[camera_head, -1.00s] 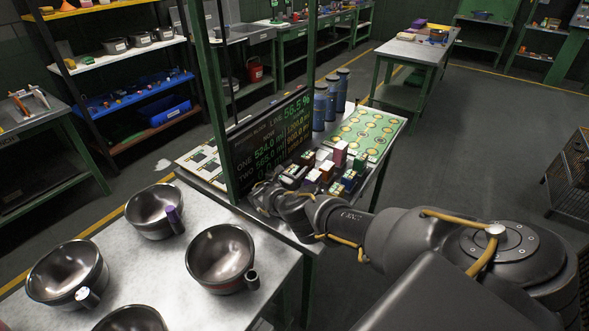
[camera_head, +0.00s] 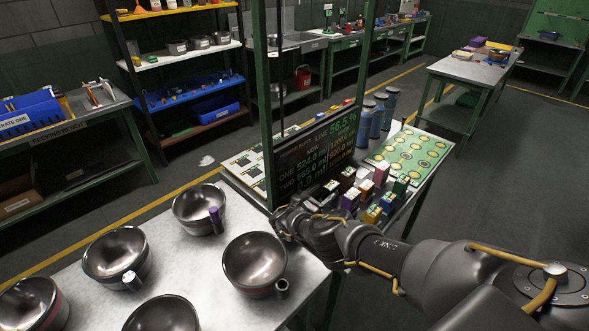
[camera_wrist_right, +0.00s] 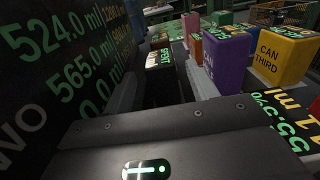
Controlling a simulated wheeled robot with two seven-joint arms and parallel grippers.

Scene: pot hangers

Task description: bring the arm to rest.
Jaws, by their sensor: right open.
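My right arm (camera_head: 365,247) comes in from the right in the head view. Its gripper (camera_head: 287,219) is low by the near lower corner of a black screen (camera_head: 315,150) with green and orange figures, beside a group of small colored blocks (camera_head: 372,200). The jaws are open; I see nothing held. In the right wrist view the dark gripper body (camera_wrist_right: 150,140) fills the bottom, the screen (camera_wrist_right: 60,70) stands close on the left, and a purple block (camera_wrist_right: 226,58) and a yellow block (camera_wrist_right: 279,60) stand to the right. My left gripper is not in view.
Several metal bowls (camera_head: 255,262) stand on the near table (camera_head: 215,262). A green post (camera_head: 262,100) rises by the screen. The floor (camera_head: 500,190) at right is open.

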